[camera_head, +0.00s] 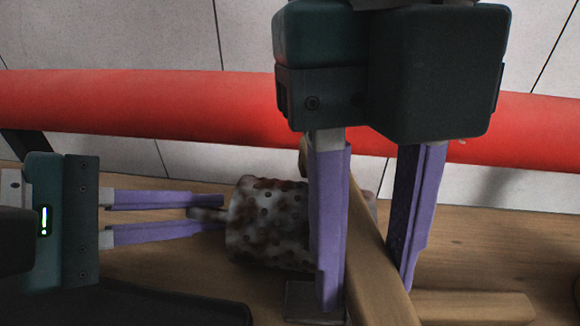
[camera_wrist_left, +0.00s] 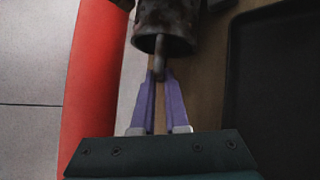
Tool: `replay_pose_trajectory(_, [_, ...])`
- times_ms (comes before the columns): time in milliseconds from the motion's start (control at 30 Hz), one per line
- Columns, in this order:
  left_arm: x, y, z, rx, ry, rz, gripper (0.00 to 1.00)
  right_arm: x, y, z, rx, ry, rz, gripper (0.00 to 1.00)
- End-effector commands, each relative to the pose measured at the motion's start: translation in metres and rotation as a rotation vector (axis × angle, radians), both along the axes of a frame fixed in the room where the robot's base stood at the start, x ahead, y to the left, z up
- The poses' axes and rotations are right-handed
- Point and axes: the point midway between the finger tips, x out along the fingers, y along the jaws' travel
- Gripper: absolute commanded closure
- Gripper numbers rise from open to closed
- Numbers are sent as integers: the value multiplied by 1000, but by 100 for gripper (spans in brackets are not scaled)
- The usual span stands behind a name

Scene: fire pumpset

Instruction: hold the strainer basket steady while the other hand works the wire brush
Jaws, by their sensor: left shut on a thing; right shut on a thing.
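The strainer basket (camera_head: 265,222) is a rusty, mottled grey perforated cylinder lying on its side over the wooden surface. My left gripper (camera_head: 213,214) is shut on its thin stem from the left. In the left wrist view, the basket (camera_wrist_left: 168,22) and its stem (camera_wrist_left: 159,62) show ahead of my left fingertips (camera_wrist_left: 159,78). My right gripper (camera_head: 368,292) points down, with a long wooden handle (camera_head: 372,250), seemingly the wire brush's, between its fingers. The handle runs slanting in front of the basket's right part. The bristles cannot be made out.
A red pipe (camera_head: 130,103) runs across behind the work surface (camera_head: 470,250). A black tray (camera_head: 150,307) lies at lower left. Another wooden piece (camera_head: 475,307) and a small grey plate (camera_head: 300,302) are near the front. Bare wood shows at right.

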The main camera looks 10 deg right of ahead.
Motion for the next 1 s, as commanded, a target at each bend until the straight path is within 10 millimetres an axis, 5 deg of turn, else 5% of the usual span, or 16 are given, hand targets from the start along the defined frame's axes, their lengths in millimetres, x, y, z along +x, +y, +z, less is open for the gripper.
replay_pose_trajectory(133, [1,1,0,2,-4,3,100,-2,-6,8,0,-1,0,100])
replay_pose_trajectory(433, [1,1,0,1,-2,1,100,-1,-5,78,1,-7,2,100])
replay_pose_trajectory(1000, [0,0,0,0,0,0,100,-2,-5,115,-1,-1,0,100])
